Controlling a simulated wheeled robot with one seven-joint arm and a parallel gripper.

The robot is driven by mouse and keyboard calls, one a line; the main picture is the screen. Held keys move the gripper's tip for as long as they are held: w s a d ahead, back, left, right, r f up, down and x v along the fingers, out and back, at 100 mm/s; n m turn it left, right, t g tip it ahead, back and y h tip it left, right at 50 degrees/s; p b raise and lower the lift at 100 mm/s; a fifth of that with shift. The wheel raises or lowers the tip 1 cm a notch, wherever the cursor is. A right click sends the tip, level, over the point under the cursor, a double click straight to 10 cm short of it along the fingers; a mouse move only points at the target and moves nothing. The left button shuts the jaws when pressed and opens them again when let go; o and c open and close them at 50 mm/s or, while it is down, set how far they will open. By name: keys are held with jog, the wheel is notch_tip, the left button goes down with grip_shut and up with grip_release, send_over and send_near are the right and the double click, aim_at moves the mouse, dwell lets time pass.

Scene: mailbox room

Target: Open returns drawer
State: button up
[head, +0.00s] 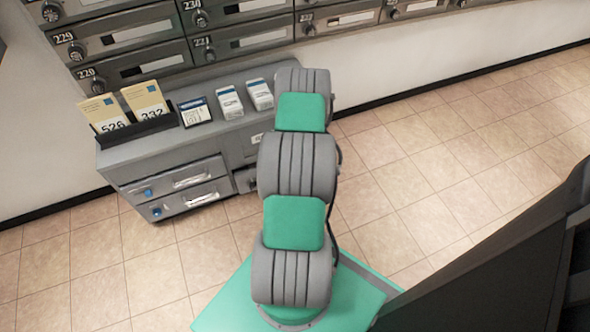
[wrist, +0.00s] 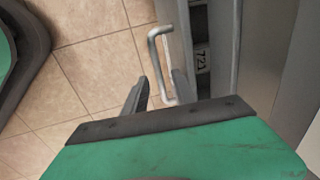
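A grey cabinet (head: 140,173) stands against the wall in the head view. Its front has an upper left drawer (head: 195,179) and a lower left drawer (head: 200,198), each with a handle and a blue round knob. More of the front, further right, is partly hidden by my arm. No returns label is readable. In the wrist view, my gripper (wrist: 158,92) is open, its two fingers apart. A metal bar handle (wrist: 155,60) sits at the fingers, its lower end appearing between them; contact cannot be told. My gripper is hidden in the head view.
Numbered mailboxes (head: 245,38) line the wall above. On the cabinet top are a dark rack (head: 137,131) with numbered cards, a dark-framed card (head: 195,112) and white boxes (head: 229,103). Tiled floor (head: 440,180) is clear to the right.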

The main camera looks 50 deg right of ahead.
jog(key=shift+w+d+f, duration=0.1)
jog(key=shift+f, duration=0.45)
grip_shut()
dwell(1.0)
